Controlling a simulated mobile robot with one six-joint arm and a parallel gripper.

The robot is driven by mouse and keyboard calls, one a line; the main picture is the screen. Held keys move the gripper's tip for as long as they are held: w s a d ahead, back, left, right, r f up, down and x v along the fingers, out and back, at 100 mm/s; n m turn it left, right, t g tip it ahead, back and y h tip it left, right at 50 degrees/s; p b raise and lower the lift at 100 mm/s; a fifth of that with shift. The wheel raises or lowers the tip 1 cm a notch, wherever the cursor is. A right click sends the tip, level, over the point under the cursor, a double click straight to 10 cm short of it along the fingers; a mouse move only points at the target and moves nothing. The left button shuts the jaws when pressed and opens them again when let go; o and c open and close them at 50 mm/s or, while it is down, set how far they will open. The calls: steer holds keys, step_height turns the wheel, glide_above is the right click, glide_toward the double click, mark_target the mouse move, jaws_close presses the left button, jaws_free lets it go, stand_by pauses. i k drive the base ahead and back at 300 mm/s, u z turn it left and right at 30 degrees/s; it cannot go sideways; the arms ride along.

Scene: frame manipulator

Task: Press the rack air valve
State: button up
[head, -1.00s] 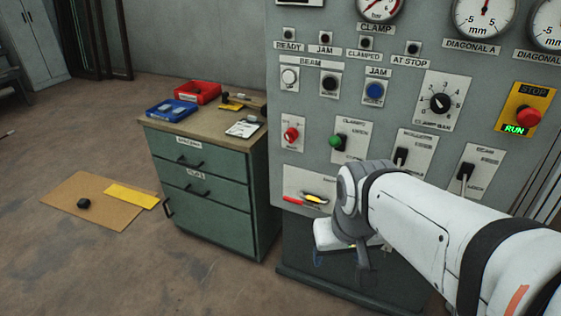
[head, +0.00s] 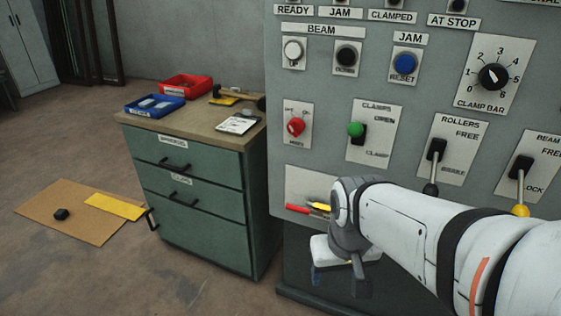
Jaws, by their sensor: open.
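No part in view carries a readable label naming a rack air valve, so I cannot tell whether it shows. A grey control panel (head: 395,85) fills the right side, with buttons, knobs and levers. My gripper (head: 338,277) hangs low in front of the panel's bottom part, pointing down, with its fingers apart and nothing seen between them. My white arm hides part of the lower panel. A red knob (head: 296,127), a green-tipped lever (head: 356,129), a black-tipped lever (head: 430,188) and a yellow-tipped lever (head: 520,209) are above or beside the arm.
A green drawer cabinet (head: 200,200) stands left of the panel, bearing a red bin (head: 186,84), a blue bin (head: 155,107) and a clipboard (head: 238,124). A brown mat (head: 60,222) lies on the floor.

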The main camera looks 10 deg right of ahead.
mark_target(306, 212)
steer(key=u, duration=0.05)
steer(key=k, duration=1.55)
steer(key=z, duration=0.3)
steer(key=i, duration=0.95)
steer(key=z, duration=0.05)
